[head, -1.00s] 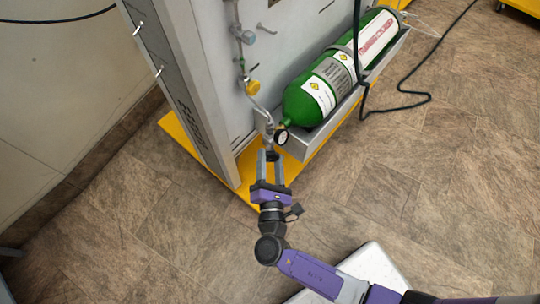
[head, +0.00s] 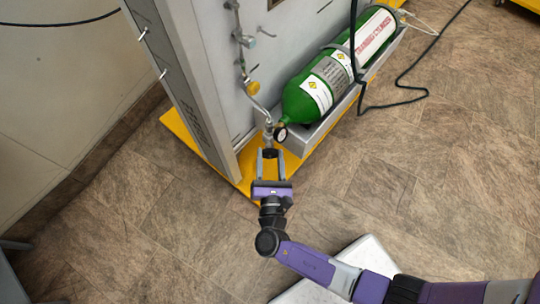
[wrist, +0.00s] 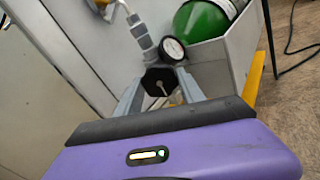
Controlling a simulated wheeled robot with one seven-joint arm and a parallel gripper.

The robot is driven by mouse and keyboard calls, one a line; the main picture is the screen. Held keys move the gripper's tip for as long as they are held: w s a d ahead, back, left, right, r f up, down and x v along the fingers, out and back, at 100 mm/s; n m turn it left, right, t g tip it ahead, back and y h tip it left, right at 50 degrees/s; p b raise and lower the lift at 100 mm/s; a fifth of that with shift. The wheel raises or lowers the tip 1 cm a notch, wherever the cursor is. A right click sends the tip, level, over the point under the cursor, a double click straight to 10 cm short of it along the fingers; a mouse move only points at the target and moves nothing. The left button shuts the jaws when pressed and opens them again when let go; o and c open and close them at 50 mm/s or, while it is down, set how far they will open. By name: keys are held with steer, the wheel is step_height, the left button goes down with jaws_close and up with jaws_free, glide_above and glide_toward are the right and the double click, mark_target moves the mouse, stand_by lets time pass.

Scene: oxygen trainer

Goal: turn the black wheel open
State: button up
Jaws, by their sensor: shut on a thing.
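The black wheel (head: 270,153) is small and sits at the lower end of the pipework, beside the round pressure gauge (head: 281,134). In the wrist view the black wheel (wrist: 158,80) faces me with a pale stem at its centre. My gripper (head: 271,157) is shut on the wheel, one grey finger on each side of it. The fingers (wrist: 161,88) also flank the wheel in the wrist view. How far the wheel is turned cannot be told.
A green cylinder (head: 302,99) lies in a grey tray (head: 318,131) just right of the wheel. The grey panel (head: 202,60) stands behind on a yellow base (head: 185,133). A black hose (head: 402,91) runs down to the floor at right.

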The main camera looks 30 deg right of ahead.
steer(key=shift+f, duration=0.1)
steer(key=o, duration=1.4)
steer(key=shift+c, duration=0.2)
steer(key=v, duration=0.8)
